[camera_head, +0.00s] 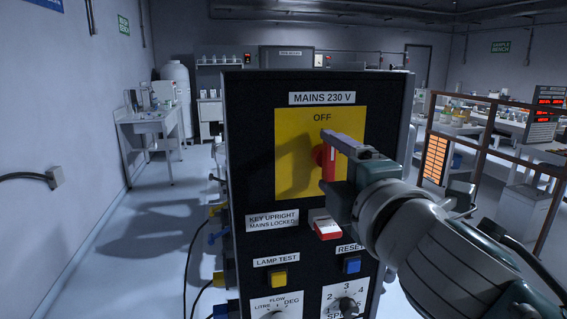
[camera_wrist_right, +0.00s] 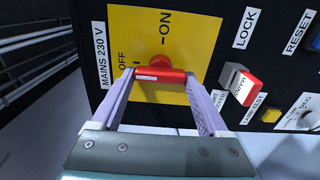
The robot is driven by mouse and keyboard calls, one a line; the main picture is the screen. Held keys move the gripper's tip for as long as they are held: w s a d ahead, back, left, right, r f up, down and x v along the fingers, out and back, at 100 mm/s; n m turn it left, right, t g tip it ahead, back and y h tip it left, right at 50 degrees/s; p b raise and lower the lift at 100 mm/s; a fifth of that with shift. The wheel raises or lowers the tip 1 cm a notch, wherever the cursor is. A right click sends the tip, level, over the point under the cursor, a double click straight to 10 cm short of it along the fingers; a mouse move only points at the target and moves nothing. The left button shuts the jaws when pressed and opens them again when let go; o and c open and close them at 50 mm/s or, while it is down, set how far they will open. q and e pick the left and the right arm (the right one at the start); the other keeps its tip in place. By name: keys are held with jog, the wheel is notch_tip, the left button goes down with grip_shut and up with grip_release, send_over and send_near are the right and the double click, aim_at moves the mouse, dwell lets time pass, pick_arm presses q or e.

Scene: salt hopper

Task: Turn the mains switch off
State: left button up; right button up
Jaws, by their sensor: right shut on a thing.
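The mains switch is a red handle (camera_head: 328,163) on a yellow plate (camera_head: 292,178) under the "MAINS 230 V" label. In the head view the handle stands upright below the word OFF. In the right wrist view the red handle (camera_wrist_right: 160,75) lies sideways, its white-marked end toward OFF; ON is a quarter turn away. My right gripper (camera_head: 336,158) is shut on the handle, one finger at each end in the right wrist view (camera_wrist_right: 160,78). It partly hides the plate's right side in the head view. My left gripper is not in view.
A red and white key (camera_head: 326,226) sits below the plate beside a "KEY UPRIGHT MAINS LOCKED" label (camera_head: 272,220). A yellow lamp-test button (camera_head: 279,277), a blue reset button (camera_head: 352,265) and dials are lower down. Open floor lies left of the panel.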

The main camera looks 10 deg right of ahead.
jog(key=o, duration=1.2)
jog(key=shift+o, duration=0.2)
jog(key=shift+s, duration=0.1)
jog(key=s+b, duration=0.1)
jog(key=s, duration=0.8)
jog(key=shift+s+d+b, duration=0.15)
jog(key=shift+s+b, duration=0.2)
jog(key=shift+b, duration=0.05)
